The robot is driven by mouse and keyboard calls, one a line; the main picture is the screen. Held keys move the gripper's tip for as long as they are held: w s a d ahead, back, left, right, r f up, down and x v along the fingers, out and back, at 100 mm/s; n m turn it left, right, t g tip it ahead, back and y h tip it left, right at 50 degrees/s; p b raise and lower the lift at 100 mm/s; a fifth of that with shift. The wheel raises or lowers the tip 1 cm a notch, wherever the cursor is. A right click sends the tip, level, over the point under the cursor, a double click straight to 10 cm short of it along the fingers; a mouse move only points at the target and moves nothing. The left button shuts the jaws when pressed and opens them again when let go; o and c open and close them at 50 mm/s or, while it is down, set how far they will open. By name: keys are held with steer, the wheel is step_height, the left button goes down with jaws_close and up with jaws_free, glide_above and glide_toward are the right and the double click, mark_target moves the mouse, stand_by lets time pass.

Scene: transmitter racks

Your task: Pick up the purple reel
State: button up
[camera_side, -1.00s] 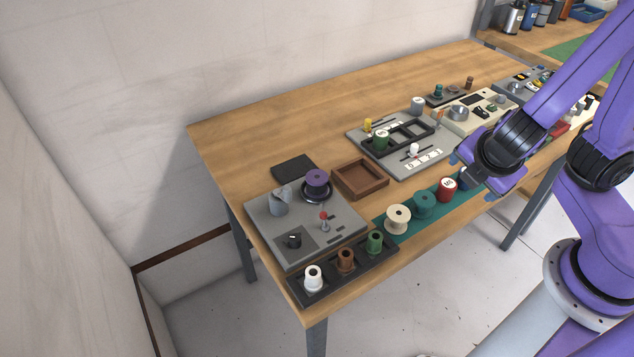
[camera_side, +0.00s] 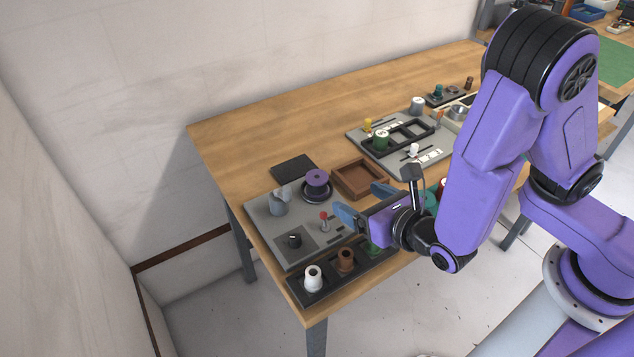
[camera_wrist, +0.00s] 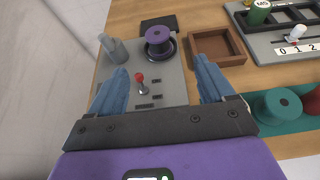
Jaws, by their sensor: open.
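The purple reel (camera_side: 317,179) stands upright on a dark round seat on the grey panel (camera_side: 277,232), near the panel's back right corner. It also shows in the wrist view (camera_wrist: 158,37), ahead of my fingers and roughly between their lines. My gripper (camera_side: 360,204) is open and empty, in front and to the right of the reel in the side view. In the wrist view my gripper's two blue fingers (camera_wrist: 163,78) are spread wide, and the reel lies beyond their tips, apart from them.
A red-knobbed lever (camera_wrist: 140,78) stands on the panel between my fingers and the reel. A grey post (camera_wrist: 114,47) is left of the reel, a brown wooden tray (camera_wrist: 217,47) right. A dark flat pad (camera_side: 294,168) lies behind. A rack of small spools (camera_side: 313,279) is in front.

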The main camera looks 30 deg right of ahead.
glide_toward(318, 178)
steer(key=x, duration=0.4)
steer(key=shift+w+d+f, duration=0.15)
steer(key=shift+d+f, duration=0.05)
steer(key=shift+d, duration=0.15)
steer(key=shift+a+x, duration=0.15)
steer(key=shift+x, duration=1.45)
steer(key=shift+a+x, duration=0.1)
steer(key=shift+x, duration=1.5)
steer(key=c, duration=1.1)
steer(key=shift+c, duration=0.2)
steer(key=shift+r, duration=0.15)
